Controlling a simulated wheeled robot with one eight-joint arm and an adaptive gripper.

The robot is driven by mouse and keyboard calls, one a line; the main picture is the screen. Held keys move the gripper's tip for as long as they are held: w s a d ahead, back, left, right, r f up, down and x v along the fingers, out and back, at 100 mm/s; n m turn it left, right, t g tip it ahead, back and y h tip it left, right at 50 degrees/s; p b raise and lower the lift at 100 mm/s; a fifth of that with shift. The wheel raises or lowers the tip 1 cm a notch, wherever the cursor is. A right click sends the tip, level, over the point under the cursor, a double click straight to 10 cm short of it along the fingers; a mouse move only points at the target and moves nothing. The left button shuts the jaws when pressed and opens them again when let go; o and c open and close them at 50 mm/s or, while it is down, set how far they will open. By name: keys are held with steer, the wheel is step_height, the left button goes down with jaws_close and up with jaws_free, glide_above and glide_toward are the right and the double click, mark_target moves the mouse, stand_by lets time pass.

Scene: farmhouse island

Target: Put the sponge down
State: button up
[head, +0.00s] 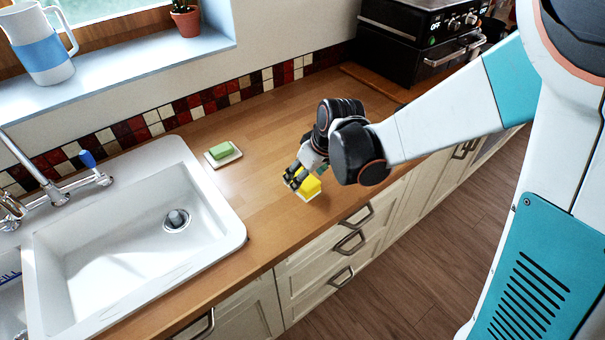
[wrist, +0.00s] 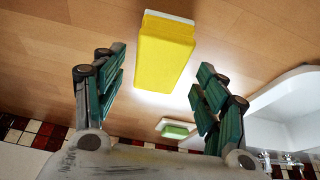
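A yellow sponge with a white layer (head: 309,187) is on the wooden counter near its front edge, right of the sink. It also shows in the wrist view (wrist: 165,50), beyond and between my fingertips. My gripper (head: 296,180) is just above and beside the sponge in the head view. In the wrist view my gripper (wrist: 157,78) has its green-padded fingers spread, with a gap to the sponge on both sides. The fingers partly hide the sponge in the head view.
A white sink (head: 120,240) with a faucet is at the left. A green soap bar (head: 221,150) lies on a white dish (head: 232,159) behind the sponge. A black oven (head: 415,40) stands at the back right. The counter (head: 270,130) between is clear.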

steer(key=p+v, duration=0.3)
steer(key=v, duration=0.7)
steer(key=s+d+r+m+t+h, duration=0.1)
steer(key=s+d+r+m, duration=0.2)
steer(key=s+d, duration=0.3)
steer(key=s+d+r+m+t+h, duration=0.1)
steer(key=s+d+r+m, duration=0.3)
steer(key=s, duration=0.6)
steer(key=d+r+t, duration=0.1)
steer(key=d+r, duration=0.1)
steer(key=d, duration=0.1)
steer(key=shift+s+m+t+h, duration=0.2)
steer(key=shift+m+t+h, duration=0.1)
steer(key=shift+h, duration=0.1)
steer(key=shift+d+b, duration=0.1)
steer(key=shift+b, duration=0.2)
step_height(320, 180, down, 4)
steer(key=b, duration=0.3)
steer(key=shift+r+b, duration=0.1)
steer(key=shift+b, duration=0.25)
steer(key=shift+o, duration=0.5)
steer(key=shift+w, duration=0.1)
